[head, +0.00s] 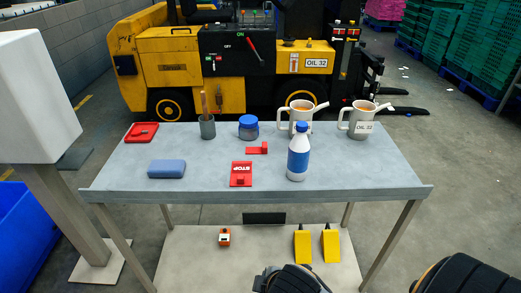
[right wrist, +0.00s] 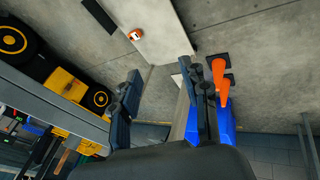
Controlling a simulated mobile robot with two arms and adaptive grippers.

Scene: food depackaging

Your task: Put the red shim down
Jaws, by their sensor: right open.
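A small red stepped piece (head: 257,149), which looks like the red shim, lies on the grey table near its middle, behind the red STOP sign (head: 241,180). My right gripper (right wrist: 166,95) is open in the right wrist view, with its two dark fingers spread and nothing between them. In the head view, a dark part of my arm shows at the bottom edge, in front of the table and away from the red piece. The fingertips cannot be made out there. My left gripper is not in view.
The table (head: 215,185) holds a red tray (head: 130,138), blue sponge (head: 166,169), grey cup (head: 207,129), blue-lidded jar (head: 248,130), white-and-blue bottle (head: 298,160) and two oil jugs (head: 301,117) (head: 362,124). The front right tabletop is clear. A yellow forklift (head: 168,55) stands behind.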

